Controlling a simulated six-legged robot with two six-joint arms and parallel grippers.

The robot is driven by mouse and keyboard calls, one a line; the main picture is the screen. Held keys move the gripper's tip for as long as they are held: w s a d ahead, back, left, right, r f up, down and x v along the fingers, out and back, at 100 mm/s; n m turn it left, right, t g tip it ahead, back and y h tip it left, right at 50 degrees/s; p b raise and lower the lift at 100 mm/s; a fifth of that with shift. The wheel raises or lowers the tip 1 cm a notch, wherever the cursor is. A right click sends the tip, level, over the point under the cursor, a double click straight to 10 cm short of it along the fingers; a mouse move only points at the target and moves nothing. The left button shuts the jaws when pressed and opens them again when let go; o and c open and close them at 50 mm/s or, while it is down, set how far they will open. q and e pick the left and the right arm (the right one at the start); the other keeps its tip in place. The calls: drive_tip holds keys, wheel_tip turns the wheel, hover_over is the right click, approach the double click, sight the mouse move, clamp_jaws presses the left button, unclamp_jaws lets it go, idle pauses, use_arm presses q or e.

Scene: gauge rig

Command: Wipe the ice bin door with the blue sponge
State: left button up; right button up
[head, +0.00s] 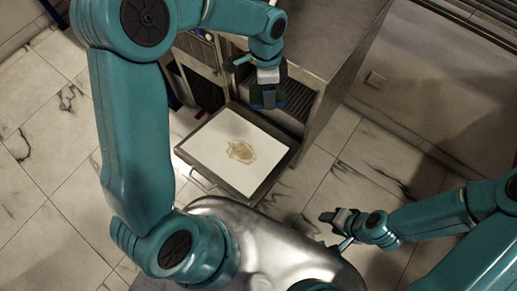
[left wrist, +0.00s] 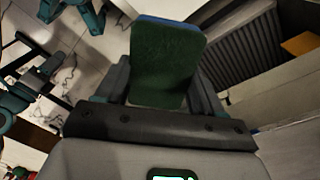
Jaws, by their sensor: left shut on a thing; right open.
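The ice bin door (head: 213,157) is folded down, its white inner face turned up, with a brownish-yellow stain (head: 241,151) near its middle. My left gripper (head: 267,84) is shut on the blue sponge (head: 267,98), beyond the door's far right edge and in front of the bin's opening. In the left wrist view the sponge (left wrist: 166,65) shows a dark green face and a blue edge, between the two fingers. The sponge appears apart from the stain. My right gripper (head: 340,219) is open and empty, low at the right over the floor.
The metal cabinet (head: 335,85) stands behind the door, with dark ribbed slats (head: 298,98) inside its opening. An orange-brown piece (left wrist: 300,44) shows at the right in the left wrist view. Marble-tiled floor (head: 385,140) is clear to the right.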

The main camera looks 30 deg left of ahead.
use_arm(q)
drive_tip(key=s+f+m+g+y+b, duration=0.1)
drive_tip(key=s+f+m+b, duration=0.2)
drive_tip(key=f+m+b, duration=0.6)
drive_tip(key=s+f+m+g+b, duration=0.1)
drive_tip(key=s+f+m+b, duration=0.15)
drive_tip(key=f+m, duration=0.7)
drive_tip(key=n+b, duration=0.3)
drive_tip(key=b, duration=0.4)
hover_over(254, 161)
drive_tip(key=w, duration=0.2)
drive_tip(key=shift+y, duration=0.3)
drive_tip(key=x, duration=0.3)
drive_tip(key=w+x, duration=0.1)
drive_tip(key=x, duration=0.5)
drive_tip(key=shift+w+d+f, duration=0.25)
drive_tip(key=shift+d+f, duration=0.05)
drive_tip(key=shift+r, duration=0.1)
drive_tip(key=shift+b+x, duration=0.55)
drive_tip(key=shift+x, duration=0.75)
drive_tip(key=shift+s+r, duration=0.1)
